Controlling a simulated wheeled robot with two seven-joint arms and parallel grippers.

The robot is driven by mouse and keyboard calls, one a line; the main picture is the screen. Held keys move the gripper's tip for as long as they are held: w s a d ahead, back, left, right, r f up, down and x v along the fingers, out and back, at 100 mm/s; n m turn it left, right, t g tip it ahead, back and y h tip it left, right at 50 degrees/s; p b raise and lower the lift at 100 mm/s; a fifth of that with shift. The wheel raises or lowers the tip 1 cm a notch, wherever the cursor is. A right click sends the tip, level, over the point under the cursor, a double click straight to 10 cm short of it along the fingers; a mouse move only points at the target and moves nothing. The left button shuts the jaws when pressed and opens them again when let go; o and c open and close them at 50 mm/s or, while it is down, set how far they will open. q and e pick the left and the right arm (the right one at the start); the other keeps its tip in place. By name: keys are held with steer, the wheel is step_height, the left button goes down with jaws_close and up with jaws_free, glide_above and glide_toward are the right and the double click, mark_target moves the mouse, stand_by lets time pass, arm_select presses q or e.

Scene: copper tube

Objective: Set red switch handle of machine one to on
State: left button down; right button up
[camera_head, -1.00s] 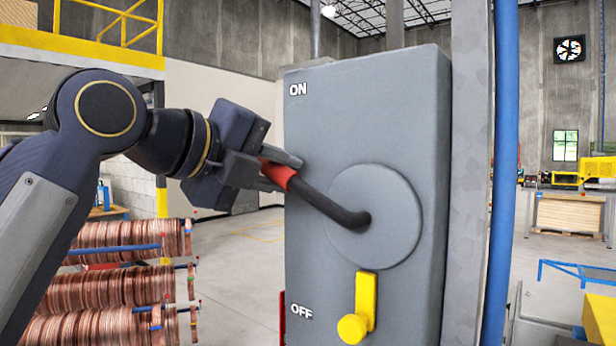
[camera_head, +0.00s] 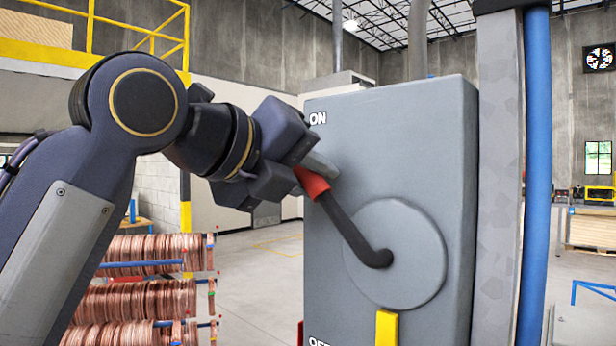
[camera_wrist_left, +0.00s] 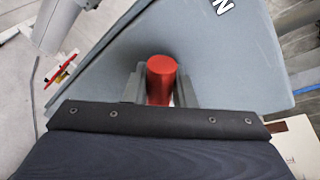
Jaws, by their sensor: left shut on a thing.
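The grey switch box of machine one (camera_head: 440,130) stands upright at the middle right of the head view, with ON at its top left and OFF at its lower left, cut by the frame edge. Its handle is a dark bent lever (camera_head: 348,228) from a round disc (camera_head: 420,245), with a red grip end (camera_head: 312,183). The handle tilts up and left, toward ON. My left gripper (camera_head: 312,172) is shut on the red grip. The left wrist view shows the red grip (camera_wrist_left: 161,78) between the two fingers. My right gripper is not in view.
A yellow tab (camera_head: 387,328) sits below the disc on the box. A blue pipe (camera_head: 537,170) and grey post run along the box's right side. Copper tube coils (camera_head: 140,300) on a rack stand at lower left, below my arm. Open floor lies between.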

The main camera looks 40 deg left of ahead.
arm_select(q)
steer(key=c, duration=1.2)
jaws_free()
steer(key=shift+d, duration=0.1)
steer(key=v, duration=0.8)
